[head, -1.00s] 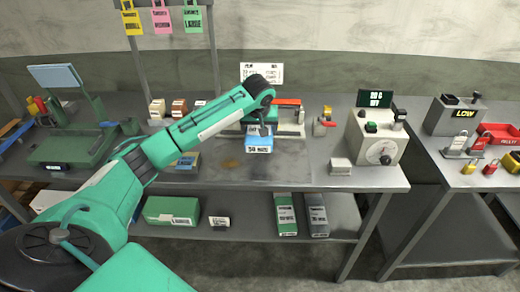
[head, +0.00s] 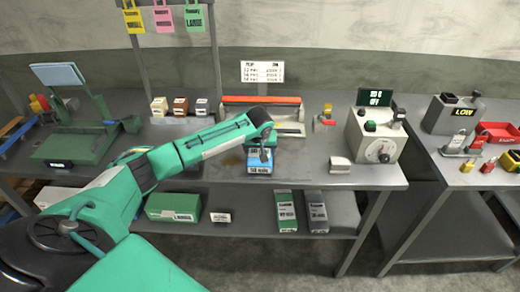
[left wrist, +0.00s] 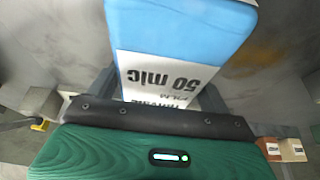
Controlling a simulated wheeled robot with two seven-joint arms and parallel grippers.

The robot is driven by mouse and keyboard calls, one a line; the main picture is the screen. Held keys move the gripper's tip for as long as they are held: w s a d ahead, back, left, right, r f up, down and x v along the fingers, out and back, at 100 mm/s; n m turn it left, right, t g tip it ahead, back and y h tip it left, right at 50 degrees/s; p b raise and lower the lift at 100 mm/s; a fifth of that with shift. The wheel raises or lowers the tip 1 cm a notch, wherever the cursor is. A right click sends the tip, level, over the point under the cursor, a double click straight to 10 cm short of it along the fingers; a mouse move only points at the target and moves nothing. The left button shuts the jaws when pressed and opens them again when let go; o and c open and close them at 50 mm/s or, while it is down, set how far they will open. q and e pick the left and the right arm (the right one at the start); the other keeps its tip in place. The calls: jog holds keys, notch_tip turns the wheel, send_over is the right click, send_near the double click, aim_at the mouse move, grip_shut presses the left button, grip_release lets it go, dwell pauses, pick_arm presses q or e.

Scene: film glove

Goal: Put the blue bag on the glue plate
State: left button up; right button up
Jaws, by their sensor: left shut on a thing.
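The blue bag (head: 259,166) looks like a blue box-shaped packet with a white label. My left gripper (head: 260,153) is shut on it from above and holds it near the front edge of the bench. Whether its underside touches the bench is hidden. In the left wrist view, the bag (left wrist: 180,35) fills the space between the fingers, and its label reads "50 mic". I cannot tell for certain which thing is the glue plate. My right gripper is not in view.
A machine with a red bar (head: 262,100) stands behind the bag on the grey bench (head: 310,172). A dial box (head: 376,140) stands to the right, a green press (head: 75,143) to the left. Small boxes (head: 180,107) stand behind my arm. The bench right of the bag is mostly clear.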

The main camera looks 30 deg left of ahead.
pick_arm(q)
jog(key=o, duration=0.9)
jog(key=shift+f, duration=0.1)
jog(key=shift+o, duration=0.2)
jog(key=b+v, duration=0.1)
jog(key=v, duration=1.1)
jog(key=shift+b, duration=0.4)
jog(key=shift+w, duration=0.1)
